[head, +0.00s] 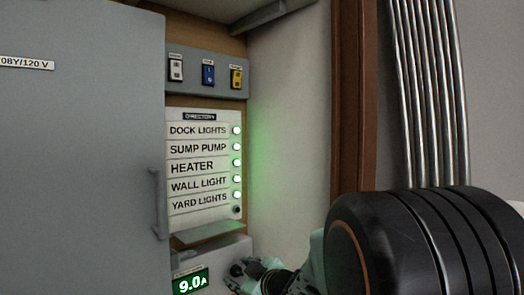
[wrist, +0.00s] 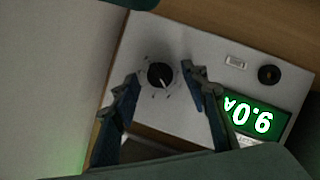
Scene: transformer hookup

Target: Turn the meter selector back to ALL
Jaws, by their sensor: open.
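The meter (wrist: 200,48) is a pale box with a lit green display (wrist: 250,119) reading 9.0 A; the display also shows in the head view (head: 190,283). Its selector (wrist: 160,76) is a round black knob with a light pointer line and tick marks around it. The tick labels are too small to read. My gripper (wrist: 161,74) is open, with one finger on each side of the selector and visible gaps. In the head view my gripper (head: 250,272) is at the meter's face and partly covers the knob.
Above the meter is a directory (head: 199,160) with several green lamps lit and the lowest one dark. Three switches (head: 207,74) sit above it. A grey cabinet door (head: 80,140) stands at left. A second black round part (wrist: 269,75) is on the meter.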

